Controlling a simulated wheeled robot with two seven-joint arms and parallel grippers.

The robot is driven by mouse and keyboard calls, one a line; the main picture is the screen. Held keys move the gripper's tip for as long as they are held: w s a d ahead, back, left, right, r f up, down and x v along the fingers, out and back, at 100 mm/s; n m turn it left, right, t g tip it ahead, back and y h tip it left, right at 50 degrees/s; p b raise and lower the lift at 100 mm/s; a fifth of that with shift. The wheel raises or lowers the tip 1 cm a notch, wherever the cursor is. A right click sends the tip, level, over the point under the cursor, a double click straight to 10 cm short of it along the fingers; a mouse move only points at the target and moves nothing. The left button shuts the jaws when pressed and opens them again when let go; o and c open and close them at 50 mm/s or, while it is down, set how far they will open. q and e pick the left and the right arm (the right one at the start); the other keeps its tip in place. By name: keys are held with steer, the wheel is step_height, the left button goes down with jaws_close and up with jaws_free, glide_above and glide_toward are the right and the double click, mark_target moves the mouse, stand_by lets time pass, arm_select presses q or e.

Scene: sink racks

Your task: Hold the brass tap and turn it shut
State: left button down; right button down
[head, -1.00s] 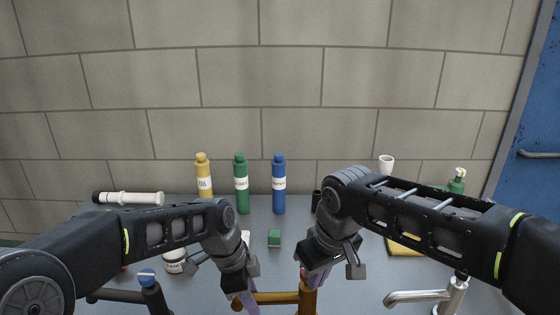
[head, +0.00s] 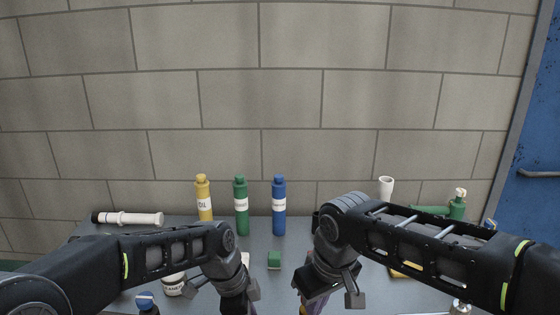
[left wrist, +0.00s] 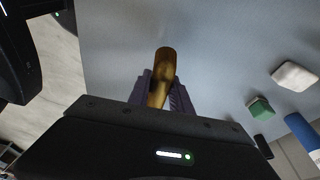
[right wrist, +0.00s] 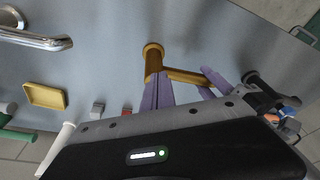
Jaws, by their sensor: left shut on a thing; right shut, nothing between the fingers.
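The brass tap is cut off at the bottom of the head view; the right wrist view shows its post and side bar (right wrist: 187,75). In the left wrist view, the end of its bar (left wrist: 165,57) stands between the purple fingers of my left gripper (left wrist: 163,84), which is shut on it. My right gripper (right wrist: 159,80) is shut and empty, its purple fingertips close to the tap's post. I cannot tell whether they touch it. In the head view, the right gripper's fingers (head: 313,307) show only partly at the lower edge.
Yellow (head: 204,202), green (head: 241,210) and blue (head: 279,210) bottles stand at the back by the wall. A green block (head: 274,260) lies in front of them. A chrome tap (right wrist: 35,39) and a yellow tray (right wrist: 46,96) lie to one side. A dark tap (right wrist: 268,88) is on the other.

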stand_by(0.3)
steer(key=w+v, duration=0.1)
steer(key=v, duration=0.4)
steer(key=shift+a+r, duration=0.3)
steer(key=shift+r, duration=0.25)
steer(key=shift+w, duration=0.1)
steer(key=shift+w+d+r, duration=0.3)
steer(key=shift+w+d, duration=0.2)
steer(key=shift+w+d+r, duration=0.25)
steer(key=shift+w+d, duration=0.25)
steer(key=shift+d, duration=0.05)
steer(key=shift+f, duration=0.1)
steer(key=s+x, duration=0.1)
steer(key=x, duration=0.5)
steer(key=shift+s+d+f, duration=0.25)
steer(key=shift+d+f, duration=0.15)
steer(key=shift+f, duration=0.1)
steer(key=shift+w+a, duration=0.15)
